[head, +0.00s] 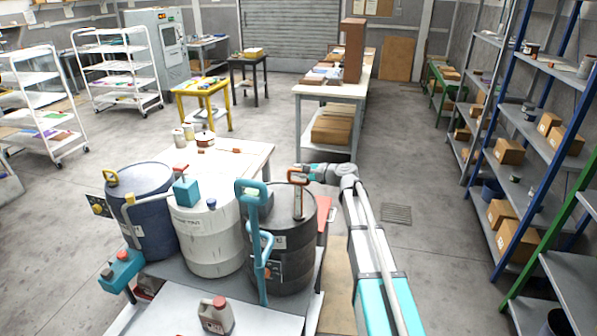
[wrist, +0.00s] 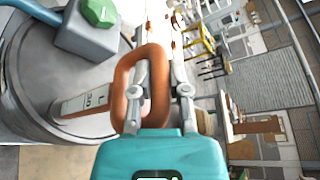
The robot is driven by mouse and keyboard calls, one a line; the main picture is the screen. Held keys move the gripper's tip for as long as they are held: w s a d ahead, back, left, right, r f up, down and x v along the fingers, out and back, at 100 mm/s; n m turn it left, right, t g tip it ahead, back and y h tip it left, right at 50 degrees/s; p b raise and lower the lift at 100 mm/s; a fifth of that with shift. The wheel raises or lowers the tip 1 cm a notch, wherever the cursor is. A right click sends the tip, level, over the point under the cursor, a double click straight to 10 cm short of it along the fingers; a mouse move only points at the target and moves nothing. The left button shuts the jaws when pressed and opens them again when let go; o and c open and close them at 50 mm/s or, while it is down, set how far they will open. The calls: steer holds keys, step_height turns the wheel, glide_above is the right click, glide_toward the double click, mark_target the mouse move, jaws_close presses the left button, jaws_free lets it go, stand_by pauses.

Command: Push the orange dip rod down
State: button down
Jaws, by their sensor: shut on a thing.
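The orange dip rod (head: 298,203) stands at the top of the dark drum (head: 283,250), on the drum's right side. In the wrist view its orange loop handle (wrist: 125,83) and a flat marked stem (wrist: 88,103) show. My gripper (head: 304,172) reaches in from the right at the handle. In the wrist view my gripper (wrist: 160,66) has its fingers shut on one side of the loop. How far the stem goes into the drum is hidden.
A blue pump handle (head: 252,195) rises just left of the rod. A white drum (head: 207,235) and a blue drum (head: 150,215) stand further left. A red-capped jug (head: 216,316) sits in front. A shelving rack (head: 540,130) lines the right; the floor between is open.

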mark_target(302, 204)
step_height(302, 204, down, 14)
steer(key=b, duration=1.2)
steer(key=shift+r+b, duration=0.1)
steer(key=shift+b, duration=0.25)
steer(key=shift+s, duration=0.15)
steer(key=c, duration=0.6)
jaws_free()
steer(key=shift+d, duration=0.1)
steer(key=f+v, duration=0.2)
steer(key=v, duration=1)
steer(key=shift+s+d+f, duration=0.3)
steer(key=shift+s+d, duration=0.05)
steer(key=shift+d, duration=0.1)
steer(key=shift+a, duration=0.1)
